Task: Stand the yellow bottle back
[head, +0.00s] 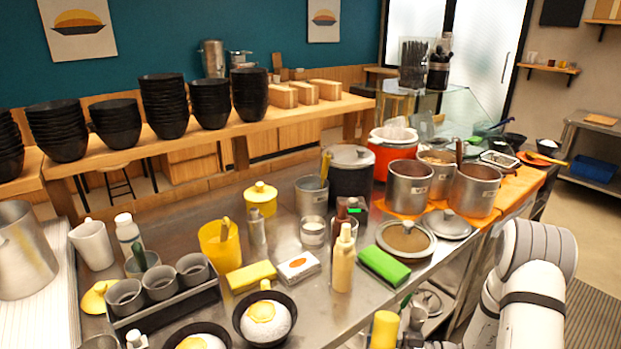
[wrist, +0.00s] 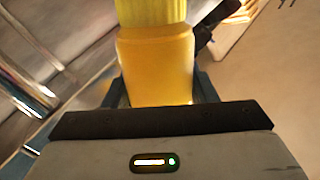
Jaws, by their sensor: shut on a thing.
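The yellow bottle (wrist: 155,60) fills the upper middle of the wrist view, with a ribbed yellow cap and an orange-yellow body. My gripper (wrist: 158,90) is shut on its body, one finger on each side. In the head view the bottle (head: 385,330) shows at the bottom edge, right of centre, in front of the counter's near edge, roughly upright. Its lower part is cut off by the frame. A second, pale yellow squeeze bottle (head: 343,262) stands upright on the steel counter (head: 325,318).
A green sponge (head: 383,265), a white box (head: 298,267) and a brown bottle (head: 341,218) stand near the pale bottle. Bowls with white and yellow food (head: 265,318) are at front left. Bare steel shows right of these bowls.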

